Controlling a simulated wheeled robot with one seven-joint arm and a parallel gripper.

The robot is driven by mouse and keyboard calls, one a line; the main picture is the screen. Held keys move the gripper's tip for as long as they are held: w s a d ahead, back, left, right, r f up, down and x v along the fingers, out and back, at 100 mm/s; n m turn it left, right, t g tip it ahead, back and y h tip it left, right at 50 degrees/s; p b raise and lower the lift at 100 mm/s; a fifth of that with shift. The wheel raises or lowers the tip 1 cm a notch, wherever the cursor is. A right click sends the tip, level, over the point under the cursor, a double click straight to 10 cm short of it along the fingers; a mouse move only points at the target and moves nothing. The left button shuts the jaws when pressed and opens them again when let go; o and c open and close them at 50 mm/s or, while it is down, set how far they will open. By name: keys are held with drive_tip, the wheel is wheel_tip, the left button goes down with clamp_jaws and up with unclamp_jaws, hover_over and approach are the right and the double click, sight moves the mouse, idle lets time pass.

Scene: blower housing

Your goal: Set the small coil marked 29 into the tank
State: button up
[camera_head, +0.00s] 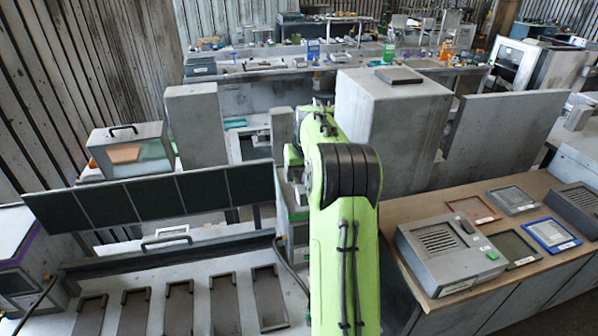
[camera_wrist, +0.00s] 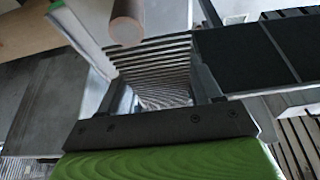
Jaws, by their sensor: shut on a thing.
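In the wrist view my gripper (camera_wrist: 157,88) is shut on a block of thin, stacked grey fins (camera_wrist: 155,62), which I take to be the small coil. No 29 mark can be read on it. A copper-brown round bar or pipe end (camera_wrist: 127,30) shows at the top, over the finned block; I cannot tell if it belongs to it. In the head view my green arm reaches forward and hides my gripper and the coil. A clear-sided box with a black handle (camera_head: 127,131) stands at the left; I cannot tell whether it is the tank.
The right bench holds a grey vented unit (camera_head: 448,252) and several framed panels, one blue (camera_head: 549,234). A tall grey cabinet (camera_head: 390,135) stands behind my arm.

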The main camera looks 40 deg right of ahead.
drive_tip(key=shift+f, duration=0.4)
drive_tip(key=b+x, duration=0.2)
drive_tip(key=x, duration=0.1)
drive_tip(key=shift+s+f+b, duration=0.1)
drive_tip(key=shift+f+b, duration=0.25)
drive_tip(key=w+p, duration=0.1)
drive_tip(key=p, duration=0.1)
drive_tip(key=r+p, duration=0.1)
drive_tip(key=shift+w+d+p, duration=0.4)
drive_tip(key=shift+w+d+f+b, duration=0.2)
drive_tip(key=shift+w+d, duration=0.2)
drive_tip(key=shift+w, duration=0.2)
drive_tip(key=shift+w+d+f+b, duration=0.15)
drive_tip(key=shift+w+d, duration=0.25)
drive_tip(key=shift+w, duration=0.25)
drive_tip(key=shift+w+d, duration=0.2)
drive_tip(key=shift+w, duration=0.3)
drive_tip(key=shift+s, duration=0.15)
drive_tip(key=shift+f, duration=0.1)
drive_tip(key=shift+f, duration=0.2)
